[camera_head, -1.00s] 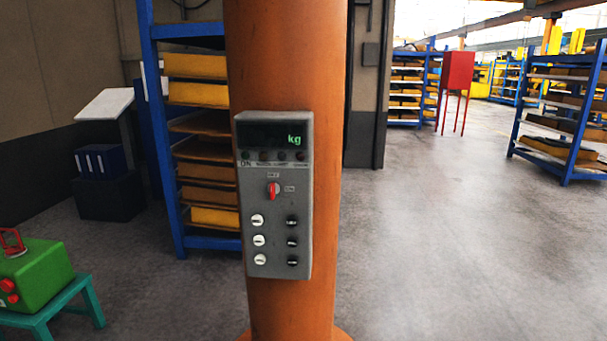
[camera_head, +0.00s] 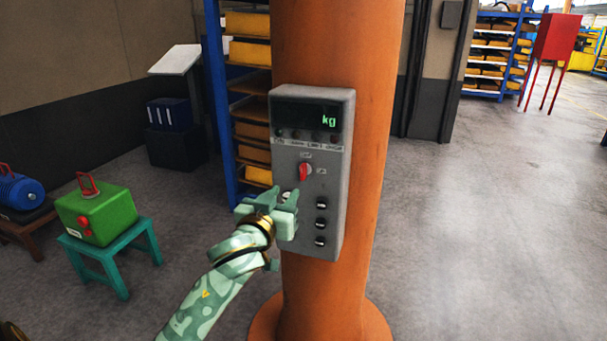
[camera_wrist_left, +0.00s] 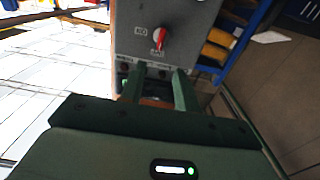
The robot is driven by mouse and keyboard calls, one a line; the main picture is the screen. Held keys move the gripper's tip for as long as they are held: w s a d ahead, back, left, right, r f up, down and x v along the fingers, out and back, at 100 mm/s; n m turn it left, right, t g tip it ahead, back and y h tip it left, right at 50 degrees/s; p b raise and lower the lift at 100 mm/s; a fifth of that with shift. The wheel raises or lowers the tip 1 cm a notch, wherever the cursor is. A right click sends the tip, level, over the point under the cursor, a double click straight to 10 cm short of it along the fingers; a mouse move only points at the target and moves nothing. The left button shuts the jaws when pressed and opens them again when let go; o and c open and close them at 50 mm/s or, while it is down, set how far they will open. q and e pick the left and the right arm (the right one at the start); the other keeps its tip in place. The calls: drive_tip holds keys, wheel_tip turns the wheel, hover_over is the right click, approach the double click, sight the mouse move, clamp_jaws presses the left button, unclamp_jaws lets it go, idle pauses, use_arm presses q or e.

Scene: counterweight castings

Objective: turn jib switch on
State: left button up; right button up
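The jib switch is a red rotary knob (camera_head: 304,171) on a grey control box (camera_head: 338,215) fixed to an orange column. It stands about upright in the head view, with one small label above and one to its right. In the left wrist view the knob (camera_wrist_left: 159,39) appears upside down beyond the fingertips. My right gripper is not in view.
The box has a display (camera_head: 306,116) with green "kg" and black buttons (camera_head: 321,221). The orange column (camera_head: 365,200) stands on a wide round base. A green casting (camera_head: 97,214) rests on a teal stool (camera_head: 112,252) at left.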

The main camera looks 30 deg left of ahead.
sight(302, 171)
use_arm(q)
drive_tip(key=b+x, duration=0.1)
drive_tip(key=x, duration=1)
drive_tip(key=shift+w, duration=0.2)
clamp_jaws()
